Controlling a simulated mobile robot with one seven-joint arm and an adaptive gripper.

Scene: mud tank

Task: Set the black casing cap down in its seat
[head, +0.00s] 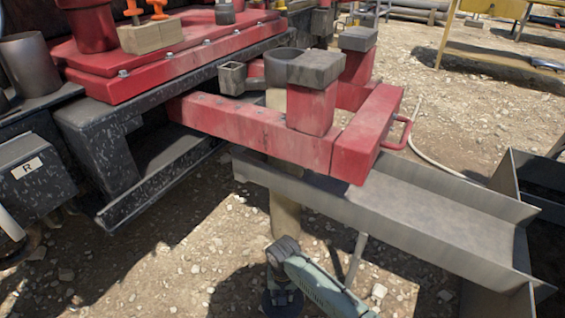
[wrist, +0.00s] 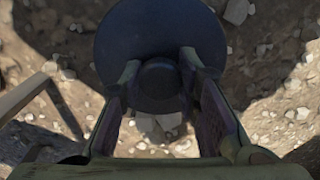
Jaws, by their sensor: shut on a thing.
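The black casing cap (wrist: 150,35) is a dark round disc with a raised round knob in its middle, seen in the wrist view. My gripper (wrist: 160,68) is shut on the knob, one finger on each side, with the disc beyond the fingertips. Gravel shows below and around the cap.
A red beam frame (head: 250,130) with grey-topped posts stands ahead. A grey metal trough (head: 430,215) runs below it to the right. A black housing marked R (head: 35,170) is at the left. Open gravel (head: 165,270) lies in front, left of my arm.

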